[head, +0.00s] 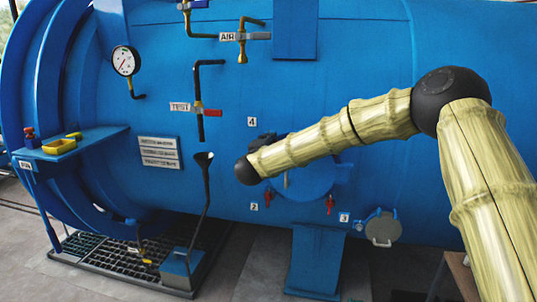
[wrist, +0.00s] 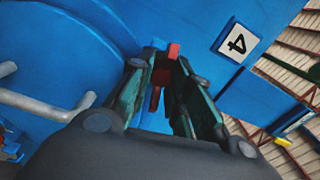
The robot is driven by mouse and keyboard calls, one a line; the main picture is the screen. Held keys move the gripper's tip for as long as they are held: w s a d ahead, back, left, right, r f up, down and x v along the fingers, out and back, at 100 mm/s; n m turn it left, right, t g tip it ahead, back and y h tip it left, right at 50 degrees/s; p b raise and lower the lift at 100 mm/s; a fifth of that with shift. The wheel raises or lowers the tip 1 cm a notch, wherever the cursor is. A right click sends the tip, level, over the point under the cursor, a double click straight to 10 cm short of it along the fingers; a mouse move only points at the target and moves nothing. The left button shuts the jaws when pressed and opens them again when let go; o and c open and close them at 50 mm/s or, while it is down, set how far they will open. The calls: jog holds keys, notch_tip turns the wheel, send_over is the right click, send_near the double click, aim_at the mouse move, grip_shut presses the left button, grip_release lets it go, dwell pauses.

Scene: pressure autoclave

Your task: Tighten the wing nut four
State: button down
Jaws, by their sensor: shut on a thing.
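Wing nut four (wrist: 160,78) is red and shows in the wrist view between my fingers, beside the white label 4 (wrist: 236,41). My gripper (wrist: 170,62) is shut on it, with one dark green finger on each side. The fingers hide part of the nut and its bolt. In the head view label 4 (head: 252,121) is on the blue vessel, up and left of the round hatch (head: 310,180). There my arm hides the nut and most of my gripper.
Two other red wing nuts hang below the hatch, one near label 2 (head: 254,207) and one near label 3 (head: 344,217). A grey pipe handle (wrist: 45,108) crosses the left of the wrist view.

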jog(key=m+b, duration=0.6)
jog(key=b, duration=0.2)
jog(key=m+b, duration=0.7)
jog(key=b, duration=0.2)
jog(key=f+m+b, duration=0.1)
jog(key=m+b, duration=0.5)
jog(key=b, duration=0.3)
jog(key=shift+w+a+m, duration=0.1)
jog(key=shift+a+m, duration=0.1)
jog(key=shift+m, duration=0.2)
jog(key=shift+r, duration=0.1)
jog(key=c, duration=1.3)
grip_release()
jog(key=shift+r, duration=0.1)
